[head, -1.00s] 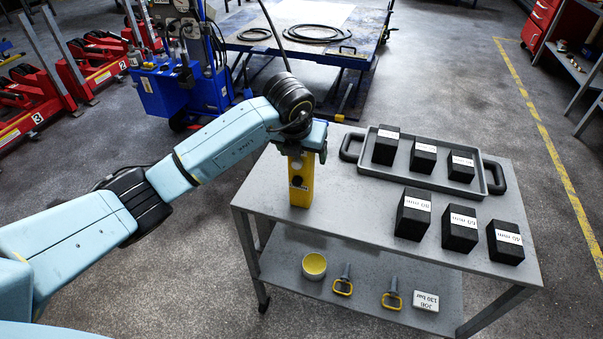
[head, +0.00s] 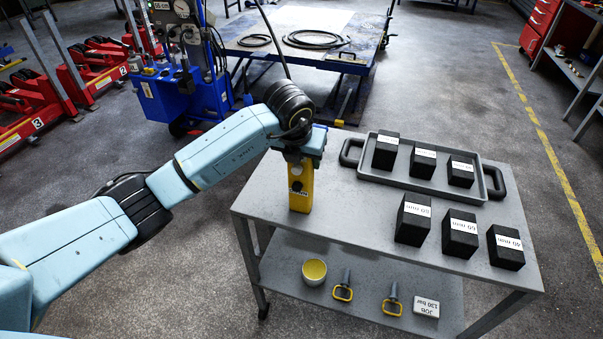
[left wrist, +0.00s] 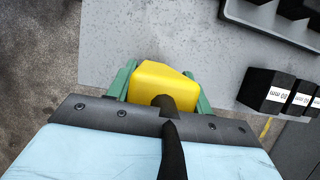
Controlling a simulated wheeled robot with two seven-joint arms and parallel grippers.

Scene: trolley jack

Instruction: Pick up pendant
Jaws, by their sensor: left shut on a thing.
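The pendant (head: 300,188) is a yellow upright box with dark buttons and a label, at the left end of the grey trolley's top. My left gripper (head: 302,160) is above it and shut on its upper part. In the left wrist view the pendant's yellow top (left wrist: 160,82) sits between the green fingers (left wrist: 163,90), with a dark cable running from it toward the camera. Whether the pendant's lower end touches the trolley top is hard to tell. My right gripper is not in view.
The trolley top (head: 350,215) carries a grey tray (head: 482,190) with black blocks, and more black blocks (head: 462,235) in front. The lower shelf (head: 370,290) holds a cup (head: 314,271), two yellow-handled pins and a label block. A blue machine (head: 185,95) stands behind left.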

